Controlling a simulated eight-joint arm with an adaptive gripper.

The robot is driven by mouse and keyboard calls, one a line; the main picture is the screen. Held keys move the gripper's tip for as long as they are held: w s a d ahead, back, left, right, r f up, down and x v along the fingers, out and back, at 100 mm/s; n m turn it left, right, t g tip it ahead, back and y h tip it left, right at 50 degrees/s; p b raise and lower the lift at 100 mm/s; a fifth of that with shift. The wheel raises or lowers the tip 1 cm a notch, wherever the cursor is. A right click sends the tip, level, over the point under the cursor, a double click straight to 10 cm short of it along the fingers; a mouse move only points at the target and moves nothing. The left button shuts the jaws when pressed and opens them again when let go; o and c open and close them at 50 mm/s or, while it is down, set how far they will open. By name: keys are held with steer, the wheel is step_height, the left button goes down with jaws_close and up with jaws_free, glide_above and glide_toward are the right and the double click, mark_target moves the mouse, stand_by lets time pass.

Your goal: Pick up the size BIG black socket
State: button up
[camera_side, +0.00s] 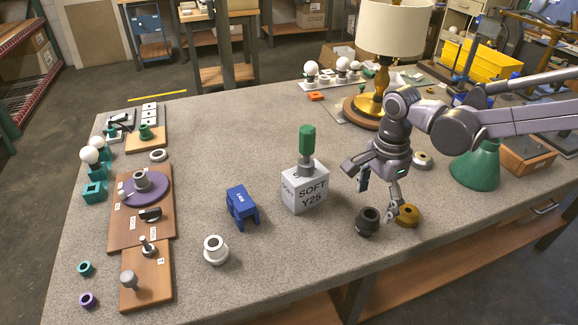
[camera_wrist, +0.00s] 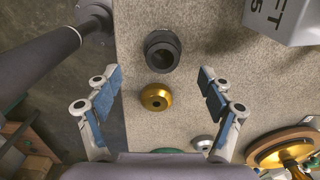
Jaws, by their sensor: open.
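The black socket (camera_side: 367,221) stands on the grey table near its front edge, with its round opening facing up. In the wrist view the black socket (camera_wrist: 162,51) lies ahead of the fingertips, slightly left of centre, and nothing touches it. My gripper (camera_side: 377,197) is open and empty above the table, just above and beside the socket. In the wrist view my gripper (camera_wrist: 157,80) has its two blue-padded fingers spread wide, with the socket's dark bore visible past them. I cannot tell the exact height of the fingertips over the table.
A gold ring-shaped part (camera_side: 407,215) sits right of the socket, close to a finger. A grey SOFT Y25 block (camera_side: 305,193) with a green-handled tool stands to the left. A white socket (camera_side: 215,249), a blue part (camera_side: 242,207) and a green cone (camera_side: 476,168) are farther off.

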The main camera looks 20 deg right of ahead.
mark_target(369, 217)
steer(key=shift+w+a+f, duration=0.1)
steer(key=shift+f, duration=1.5)
steer(key=shift+w+a+f, duration=0.1)
steer(key=shift+f, duration=1.45)
steer(key=shift+d, duration=0.1)
steer(key=c, duration=1.3)
